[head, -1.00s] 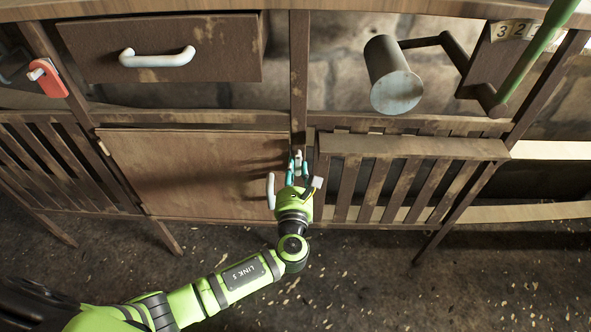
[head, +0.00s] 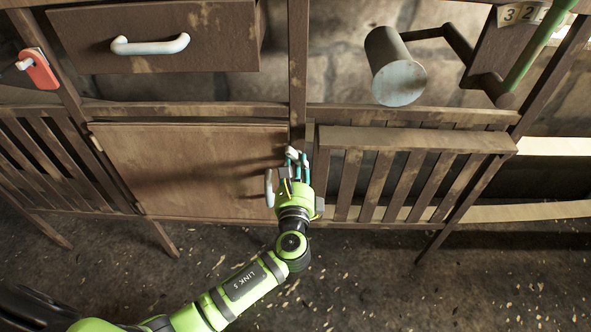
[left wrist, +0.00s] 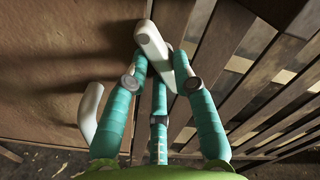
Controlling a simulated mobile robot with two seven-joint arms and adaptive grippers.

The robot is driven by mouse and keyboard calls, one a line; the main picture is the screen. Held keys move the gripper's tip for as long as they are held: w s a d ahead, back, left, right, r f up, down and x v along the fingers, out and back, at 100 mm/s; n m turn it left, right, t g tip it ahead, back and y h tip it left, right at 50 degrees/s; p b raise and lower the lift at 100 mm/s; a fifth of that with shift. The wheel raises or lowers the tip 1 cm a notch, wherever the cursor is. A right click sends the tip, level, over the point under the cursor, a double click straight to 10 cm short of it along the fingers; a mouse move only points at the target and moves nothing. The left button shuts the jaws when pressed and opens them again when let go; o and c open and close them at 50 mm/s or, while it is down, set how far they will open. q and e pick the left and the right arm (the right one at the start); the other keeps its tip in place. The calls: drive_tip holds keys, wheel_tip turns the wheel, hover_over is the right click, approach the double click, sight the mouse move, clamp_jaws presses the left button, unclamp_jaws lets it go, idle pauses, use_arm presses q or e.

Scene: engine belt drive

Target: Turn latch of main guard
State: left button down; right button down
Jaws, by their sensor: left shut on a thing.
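A white latch (head: 292,153) sits at the upper right corner of the brown wooden door panel (head: 190,170), by the middle post. In the left wrist view the latch (left wrist: 150,42) is a slanted white bar, its upper end leaning left. My left gripper (head: 298,160) is shut on the latch. Its teal fingers (left wrist: 165,84) close around the lower part of the bar, which they partly hide. The door panel is closed against the frame. Its curved white handle (head: 269,188) stands just left of the gripper, apart from it. My right gripper is not in view.
A slatted wooden panel (head: 415,140) stands close to the right of my gripper. Above are a drawer with a white handle (head: 150,45), a grey cylinder on a crank (head: 397,70) and a red tag (head: 38,70). The floor in front is clear.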

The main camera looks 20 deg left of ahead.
use_arm(q)
drive_tip(key=n+b, duration=0.2)
drive_tip(key=n, duration=0.2)
drive_tip(key=n+b, duration=0.2)
drive_tip(key=n, duration=0.2)
drive_tip(key=shift+d+n+b, duration=0.2)
drive_tip(key=shift+n+b, duration=0.5)
drive_tip(key=shift+n, duration=0.4)
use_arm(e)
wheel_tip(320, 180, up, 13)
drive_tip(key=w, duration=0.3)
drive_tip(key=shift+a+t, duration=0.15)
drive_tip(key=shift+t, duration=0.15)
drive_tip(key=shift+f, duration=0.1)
use_arm(q)
drive_tip(key=c, duration=1)
unclamp_jaws()
drive_tip(key=shift+w, duration=0.1)
drive_tip(key=shift+d, duration=0.1)
drive_tip(key=v, duration=1.2)
drive_tip(key=shift+r, duration=0.1)
